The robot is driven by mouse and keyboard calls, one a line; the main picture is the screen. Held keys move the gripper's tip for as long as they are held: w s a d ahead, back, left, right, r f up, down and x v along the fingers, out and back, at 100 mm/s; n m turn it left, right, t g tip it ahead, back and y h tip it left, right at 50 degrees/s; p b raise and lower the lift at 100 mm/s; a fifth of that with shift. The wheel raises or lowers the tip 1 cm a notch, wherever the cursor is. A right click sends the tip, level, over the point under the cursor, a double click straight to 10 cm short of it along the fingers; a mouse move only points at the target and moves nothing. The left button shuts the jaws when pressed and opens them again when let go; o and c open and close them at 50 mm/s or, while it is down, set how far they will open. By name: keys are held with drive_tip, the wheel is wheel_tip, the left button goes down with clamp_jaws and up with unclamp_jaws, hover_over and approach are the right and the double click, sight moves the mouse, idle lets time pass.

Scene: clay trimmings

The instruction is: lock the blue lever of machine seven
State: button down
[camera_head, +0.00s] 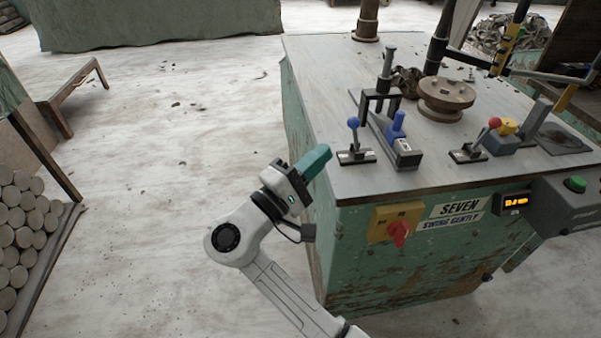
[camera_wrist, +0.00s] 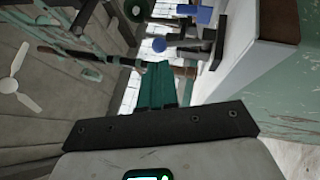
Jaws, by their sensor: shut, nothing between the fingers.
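Machine seven is a worn green cabinet with a grey top (camera_head: 450,178) and a "SEVEN" sign (camera_head: 461,206) on its front. A lever with a blue ball knob (camera_head: 353,122) stands nearly upright on a small black and white base (camera_head: 356,157) near the top's front left corner. In the wrist view the blue knob (camera_wrist: 159,45) shows just beyond the fingertips. My gripper (camera_head: 323,152), with teal fingers, is shut and empty, left of the lever and apart from it in the head view. The teal fingers also show in the wrist view (camera_wrist: 156,72).
A red-knobbed lever (camera_head: 494,122) and a round metal wheel (camera_head: 446,97) are farther right. A yellow box with a red switch (camera_head: 397,232) juts from the front. Floor at left is mostly clear.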

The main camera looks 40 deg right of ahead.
sight(355, 124)
drive_tip(key=x, duration=0.6)
drive_tip(key=shift+r, duration=0.1)
idle(0.3)
drive_tip(key=y+p, duration=0.1)
drive_tip(key=d+r+m+p, duration=0.1)
drive_tip(key=shift+s+r+m+g+y+p, duration=0.1)
drive_tip(key=shift+s+m+g+y+p, duration=0.2)
drive_tip(key=shift+s+g+y, duration=0.1)
drive_tip(key=d+m+y+p, duration=0.1)
drive_tip(key=s+d+m+y+p, duration=0.1)
drive_tip(key=y+p, duration=0.1)
drive_tip(key=shift+s+r, duration=0.1)
drive_tip(key=shift+r, duration=0.05)
